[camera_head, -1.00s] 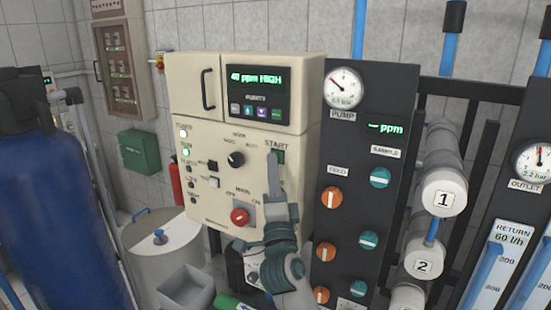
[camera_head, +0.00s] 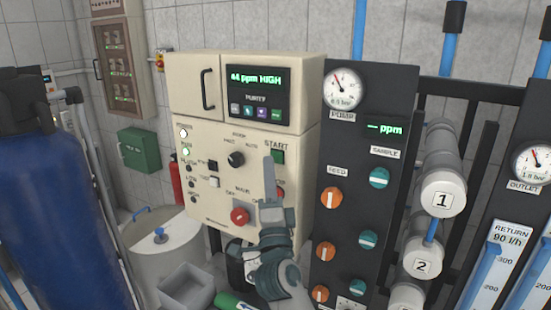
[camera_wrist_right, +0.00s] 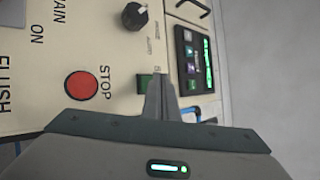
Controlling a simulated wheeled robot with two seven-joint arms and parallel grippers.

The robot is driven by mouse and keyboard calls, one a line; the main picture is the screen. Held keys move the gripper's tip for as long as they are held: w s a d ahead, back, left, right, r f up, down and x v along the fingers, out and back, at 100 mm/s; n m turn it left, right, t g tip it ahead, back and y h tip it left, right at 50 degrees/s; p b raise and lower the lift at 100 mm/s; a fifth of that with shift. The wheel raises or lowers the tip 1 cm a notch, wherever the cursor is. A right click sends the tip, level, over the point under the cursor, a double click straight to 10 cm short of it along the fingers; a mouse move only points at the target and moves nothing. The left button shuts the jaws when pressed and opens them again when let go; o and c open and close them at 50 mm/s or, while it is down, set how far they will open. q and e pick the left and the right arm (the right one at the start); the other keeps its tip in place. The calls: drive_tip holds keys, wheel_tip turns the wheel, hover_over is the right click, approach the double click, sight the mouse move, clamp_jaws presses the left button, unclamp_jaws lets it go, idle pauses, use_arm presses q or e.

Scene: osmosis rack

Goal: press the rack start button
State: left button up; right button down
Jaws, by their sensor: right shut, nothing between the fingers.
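The green START button (camera_head: 278,157) is on the right part of the cream control panel (camera_head: 213,135). In the right wrist view the green button (camera_wrist_right: 145,83) is partly hidden by my fingers. My right gripper (camera_head: 268,160) is shut and empty, its fingers pointing up, with the tips just left of the START button in the head view. The tips also show in the right wrist view (camera_wrist_right: 161,76), beside the button; they look apart from it, but I cannot tell the depth gap. My left gripper is not in view.
The red STOP button (camera_wrist_right: 82,85) is near my fingers, and a red main switch (camera_head: 240,216) is lower left. The purity display (camera_head: 257,92) reads 44 ppm HIGH. A dark valve panel (camera_head: 360,150) stands to the right. A grey bin (camera_head: 187,290) is below.

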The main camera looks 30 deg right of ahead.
drive_tip(key=s+a, duration=0.1)
drive_tip(key=a, duration=0.2)
drive_tip(key=s+a+p, duration=0.1)
drive_tip(key=shift+s+a, duration=0.2)
drive_tip(key=shift+s, duration=0.1)
idle(0.9)
